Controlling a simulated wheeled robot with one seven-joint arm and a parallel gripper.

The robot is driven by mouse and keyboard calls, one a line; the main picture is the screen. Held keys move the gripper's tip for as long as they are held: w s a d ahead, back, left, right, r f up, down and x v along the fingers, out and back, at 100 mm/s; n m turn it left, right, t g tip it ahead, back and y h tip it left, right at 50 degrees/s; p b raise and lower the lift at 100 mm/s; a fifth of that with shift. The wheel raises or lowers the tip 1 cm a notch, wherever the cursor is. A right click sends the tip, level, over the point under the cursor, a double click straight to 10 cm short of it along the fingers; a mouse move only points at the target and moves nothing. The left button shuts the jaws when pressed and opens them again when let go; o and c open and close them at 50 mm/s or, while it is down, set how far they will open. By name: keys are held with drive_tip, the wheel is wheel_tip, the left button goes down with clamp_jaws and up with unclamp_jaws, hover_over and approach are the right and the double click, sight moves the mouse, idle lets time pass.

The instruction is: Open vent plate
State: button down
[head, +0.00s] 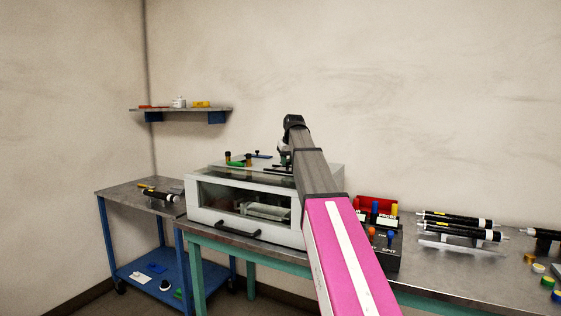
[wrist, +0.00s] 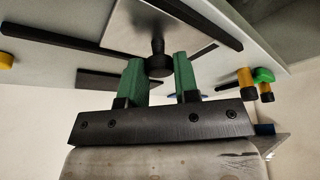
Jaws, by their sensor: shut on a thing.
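The vent plate (wrist: 135,25) is a grey metal plate with a black knob (wrist: 157,62), on top of the white enclosure (head: 233,180). Dark rails (wrist: 195,20) run along both sides of it. My gripper (wrist: 159,70) has green fingers, one on each side of the knob, and is shut on it. In the head view my gripper (head: 285,158) is small above the enclosure top, and my arm partly hides it. The plate itself is hard to make out there. A dark strip (wrist: 105,81) lies on the top near the plate.
Yellow-black and green-topped pegs (wrist: 264,78) stand on the enclosure top near my gripper. The enclosure front has a window and a black handle (head: 238,234). A control box (head: 385,250) and black rollers (head: 455,222) are at the right. A blue cart (head: 150,245) stands left.

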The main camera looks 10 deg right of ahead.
drive_tip(key=s+d, duration=0.1)
drive_tip(key=d, duration=0.1)
drive_tip(key=s+d, duration=0.2)
drive_tip(key=shift+s+d, duration=0.15)
drive_tip(key=shift+d, duration=0.1)
drive_tip(key=c, duration=0.9)
unclamp_jaws()
drive_tip(key=shift+o, duration=0.2)
drive_tip(key=v, duration=1)
drive_tip(key=shift+r, duration=0.4)
